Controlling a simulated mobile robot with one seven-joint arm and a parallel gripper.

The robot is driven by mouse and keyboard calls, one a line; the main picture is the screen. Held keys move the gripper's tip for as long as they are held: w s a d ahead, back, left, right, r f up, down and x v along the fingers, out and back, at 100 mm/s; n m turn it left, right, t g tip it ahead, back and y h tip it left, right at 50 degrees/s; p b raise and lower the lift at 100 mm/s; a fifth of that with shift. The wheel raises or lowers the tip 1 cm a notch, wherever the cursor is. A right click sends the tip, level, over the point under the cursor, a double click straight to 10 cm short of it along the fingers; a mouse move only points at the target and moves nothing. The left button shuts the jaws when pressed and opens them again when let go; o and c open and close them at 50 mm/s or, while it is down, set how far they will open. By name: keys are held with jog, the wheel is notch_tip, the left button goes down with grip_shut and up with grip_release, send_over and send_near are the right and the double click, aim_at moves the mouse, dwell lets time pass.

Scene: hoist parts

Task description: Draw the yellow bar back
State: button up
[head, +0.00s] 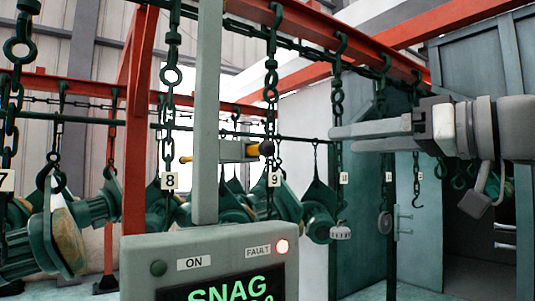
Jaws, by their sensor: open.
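The yellow bar (251,151) shows as a short yellow length with a dark ball knob at its right end. It passes through a grey housing (230,152) on the grey post, and a small yellow tip sticks out on the left side. The middle of the bar is hidden by the housing and post. My gripper (342,139) is at the right, its two grey fingers pointing left towards the knob. It is open and empty, and in the picture a clear gap separates it from the knob.
Chains with hooks and number tags hang from a red overhead rail (345,35). Several green hoist parts (95,208) hang behind. A teal cabinet (490,60) stands at the right.

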aim_at(274, 149)
jog(key=p+x, duration=0.3)
jog(key=x, duration=1.3)
jog(key=shift+w+a+f, duration=0.1)
jog(key=shift+w+a, duration=0.1)
jog(key=shift+a, duration=0.1)
grip_shut()
dwell(0.6)
